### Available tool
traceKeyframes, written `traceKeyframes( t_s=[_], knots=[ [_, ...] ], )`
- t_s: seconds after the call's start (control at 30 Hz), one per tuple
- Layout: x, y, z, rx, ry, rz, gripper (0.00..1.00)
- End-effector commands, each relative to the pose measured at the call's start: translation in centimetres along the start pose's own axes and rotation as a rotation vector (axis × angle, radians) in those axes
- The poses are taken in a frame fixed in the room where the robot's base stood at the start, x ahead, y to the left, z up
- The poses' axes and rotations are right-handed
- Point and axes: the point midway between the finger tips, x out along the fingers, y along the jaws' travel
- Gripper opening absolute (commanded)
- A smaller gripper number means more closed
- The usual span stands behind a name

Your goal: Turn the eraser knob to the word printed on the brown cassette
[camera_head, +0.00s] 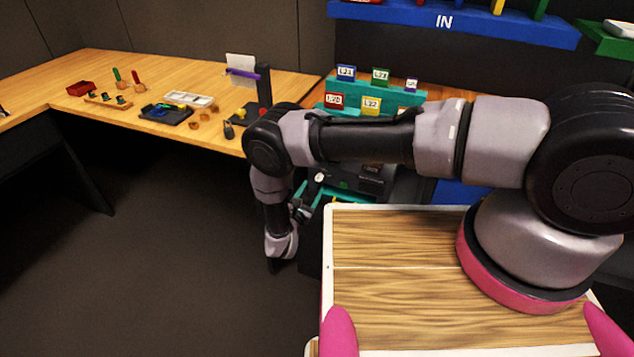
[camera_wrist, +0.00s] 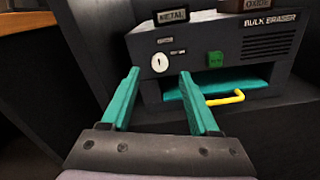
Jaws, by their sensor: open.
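The bulk eraser (camera_wrist: 230,75) is a dark grey box in the wrist view. Its round white knob (camera_wrist: 159,62) is on the left of the front face; small labels above and right of it are too small to read. A green button (camera_wrist: 215,59) is to the right. A brown cassette (camera_wrist: 258,4) printed OXIDE sits on top, cut by the picture edge. A dark cassette (camera_wrist: 172,16) printed METAL is to its left. My gripper (camera_wrist: 159,73) is open and empty, its teal fingers pointing at the front face, with the knob showing between their tips. Contact is not visible.
A teal tray (camera_wrist: 185,92) with a yellow handle (camera_wrist: 226,98) is low on the eraser's front, near the right finger. In the head view, my arm partly hides the teal shelf (camera_head: 322,117) with labelled boxes. A wooden desk (camera_head: 70,65) with small items is at left.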

Motion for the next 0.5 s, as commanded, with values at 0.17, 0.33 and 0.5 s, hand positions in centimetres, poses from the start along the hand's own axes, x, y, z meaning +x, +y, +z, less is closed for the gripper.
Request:
traceKeyframes(
  t_s=[0.17,0.33,0.5],
  knots=[
    [3.1,-0.1,0.0,0.001,0.000,-0.003,0.61],
    [4.6,0.0,0.0,0.000,0.001,-0.002,0.61],
    [5.0,0.0,0.0,0.000,0.001,-0.001,0.61]
  ],
)
